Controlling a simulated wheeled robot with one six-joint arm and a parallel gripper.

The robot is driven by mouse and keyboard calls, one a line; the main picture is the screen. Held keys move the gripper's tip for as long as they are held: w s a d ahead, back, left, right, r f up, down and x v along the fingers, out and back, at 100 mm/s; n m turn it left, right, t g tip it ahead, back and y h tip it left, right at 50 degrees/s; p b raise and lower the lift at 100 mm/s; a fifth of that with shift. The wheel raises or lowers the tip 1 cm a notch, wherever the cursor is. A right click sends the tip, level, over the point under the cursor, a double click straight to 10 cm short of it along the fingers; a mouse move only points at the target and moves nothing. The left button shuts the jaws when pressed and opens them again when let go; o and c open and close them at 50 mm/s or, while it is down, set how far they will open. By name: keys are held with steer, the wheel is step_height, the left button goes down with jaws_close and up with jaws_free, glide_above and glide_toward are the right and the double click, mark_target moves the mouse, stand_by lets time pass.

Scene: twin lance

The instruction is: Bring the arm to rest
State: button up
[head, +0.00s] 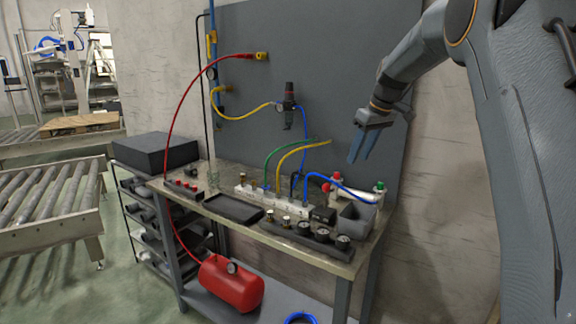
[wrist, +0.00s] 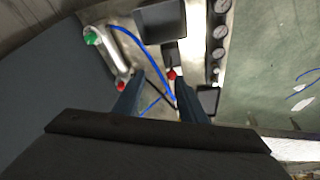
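My gripper (head: 363,145) hangs from my arm in front of the grey back panel (head: 345,50), above the right end of the workbench (head: 330,262). Its two blue fingers point down and stand apart with a narrow gap between them. In the wrist view my gripper (wrist: 158,100) shows both fingers with bench fittings far below and nothing held between them. My arm comes in from the right side of the head view. The fingers look clear of the bench and the hoses.
Below the gripper are a cylinder with red and green fittings (head: 352,191), a grey bin (head: 357,218) and several gauges (head: 323,234). Green, yellow and blue hoses (head: 292,150) rise left of it. A red tank (head: 231,286) sits on the lower shelf. A roller conveyor (head: 45,205) stands left.

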steer(key=s+a+f+m+g+h+b, duration=0.1)
steer(key=s+f+m+b, duration=0.1)
steer(key=s+f, duration=0.7)
steer(key=s+a+f+m+g+b, duration=0.1)
steer(key=s+f, duration=0.8)
steer(key=s, duration=0.9)
steer(key=s+f+m+g+h+b, duration=0.1)
steer(key=s+f+m+b, duration=0.3)
steer(key=s+f, duration=0.5)
steer(key=s+b, duration=0.1)
steer(key=s, duration=0.4)
steer(key=shift+s+a+h, duration=0.2)
steer(key=shift+a+h, duration=0.1)
steer(key=shift+a, duration=0.1)
steer(key=shift+f, duration=0.1)
steer(key=shift+c, duration=0.9)
steer(key=shift+a, duration=0.15)
